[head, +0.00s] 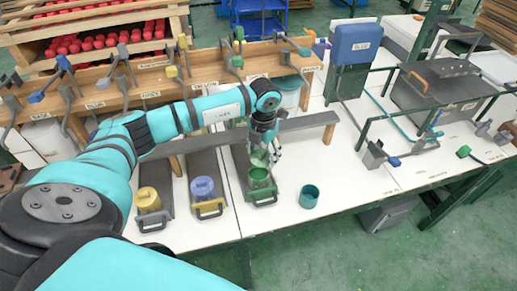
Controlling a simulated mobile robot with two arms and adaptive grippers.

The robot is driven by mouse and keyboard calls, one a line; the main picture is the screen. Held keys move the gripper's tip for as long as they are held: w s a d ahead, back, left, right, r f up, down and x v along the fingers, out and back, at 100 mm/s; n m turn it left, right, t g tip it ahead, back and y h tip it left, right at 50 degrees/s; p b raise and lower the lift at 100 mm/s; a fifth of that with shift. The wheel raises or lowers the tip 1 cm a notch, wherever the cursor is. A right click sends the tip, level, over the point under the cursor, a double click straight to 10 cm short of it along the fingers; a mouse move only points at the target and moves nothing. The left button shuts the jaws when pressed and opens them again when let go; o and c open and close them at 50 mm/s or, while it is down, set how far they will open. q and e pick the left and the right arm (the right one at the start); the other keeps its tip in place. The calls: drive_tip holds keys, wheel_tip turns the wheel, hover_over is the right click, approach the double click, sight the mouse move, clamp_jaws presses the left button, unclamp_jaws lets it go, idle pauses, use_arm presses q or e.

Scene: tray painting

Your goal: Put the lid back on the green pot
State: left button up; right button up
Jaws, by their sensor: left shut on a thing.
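The green pot (260,179) stands in the holder at the front of the third dark strip, and its top looks open. My left gripper (265,156) points down just above this pot. It is shut on a small pale green thing (259,158), partly hidden by the fingers; I cannot tell for sure that it is the lid. A teal, open-looking cylinder (309,196) stands on the white table to the right of the pot; I cannot tell whether it is a lid or a cup. My right gripper is not in view.
A yellow pot (148,200) and a blue pot (203,188) stand in holders to the left. A grey bar (310,122) crosses behind the green pot. A wooden rack (150,80) with hanging tools stands at the back. White table between teal cylinder and right-hand frame is clear.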

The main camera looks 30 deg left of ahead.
sight(258, 165)
use_arm(q)
drive_tip(key=n, duration=0.1)
drive_tip(key=a+f+n, duration=0.1)
drive_tip(key=n, duration=0.1)
drive_tip(key=shift+a+f, duration=0.1)
drive_tip(key=shift+a, duration=0.2)
drive_tip(key=shift+f+b, duration=1.55)
drive_tip(key=shift+f, duration=0.75)
drive_tip(key=shift+f+b, duration=0.65)
drive_tip(key=shift+f, duration=0.2)
drive_tip(key=shift+f+b, duration=0.15)
drive_tip(key=shift+b, duration=0.2)
drive_tip(key=o, duration=1)
drive_tip(key=shift+o, duration=0.8)
